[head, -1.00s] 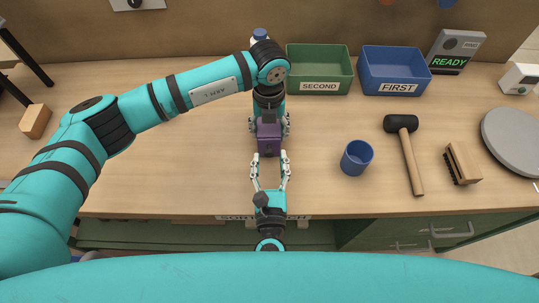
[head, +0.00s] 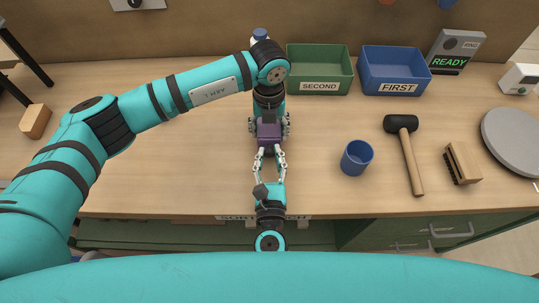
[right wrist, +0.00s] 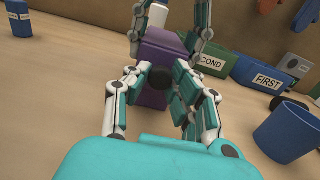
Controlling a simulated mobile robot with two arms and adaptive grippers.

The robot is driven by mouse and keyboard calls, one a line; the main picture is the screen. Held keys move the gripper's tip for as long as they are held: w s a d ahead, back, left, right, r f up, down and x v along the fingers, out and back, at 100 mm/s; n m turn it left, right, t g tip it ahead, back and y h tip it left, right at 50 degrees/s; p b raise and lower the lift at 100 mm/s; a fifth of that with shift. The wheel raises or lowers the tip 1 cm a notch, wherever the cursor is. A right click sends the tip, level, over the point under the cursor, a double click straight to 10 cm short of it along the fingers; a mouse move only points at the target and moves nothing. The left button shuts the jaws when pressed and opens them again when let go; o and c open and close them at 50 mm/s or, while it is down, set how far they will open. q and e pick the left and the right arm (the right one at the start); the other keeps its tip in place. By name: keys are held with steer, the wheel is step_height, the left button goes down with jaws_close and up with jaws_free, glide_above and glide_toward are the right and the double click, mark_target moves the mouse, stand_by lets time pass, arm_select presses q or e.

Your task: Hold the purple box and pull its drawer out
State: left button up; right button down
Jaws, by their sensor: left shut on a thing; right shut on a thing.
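The purple box (head: 269,141) stands on the workbench in the middle of the head view. My left gripper (head: 269,124) reaches it from the far side and is shut on it, with a finger on each side. My right gripper (head: 269,154) is on the near side, shut on the dark round drawer knob (right wrist: 160,78). The right wrist view shows the box (right wrist: 155,48) just behind the knob. The drawer's front is mostly hidden by my right fingers, so I cannot tell whether it is out at all.
A blue cup (head: 357,158), a mallet (head: 409,155) and a brush (head: 462,163) lie to the right. A green bin marked SECOND (head: 319,70) and a blue bin marked FIRST (head: 395,72) stand behind. A wooden block (head: 35,121) is far left.

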steer(key=s, duration=1)
steer(key=shift+d, duration=0.1)
arm_select(q)
steer(key=shift+a, duration=0.1)
arm_select(e)
steer(key=shift+s, duration=0.5)
steer(key=c, duration=1.1)
jaws_free()
steer(key=s, duration=0.7)
steer(key=shift+s, duration=0.2)
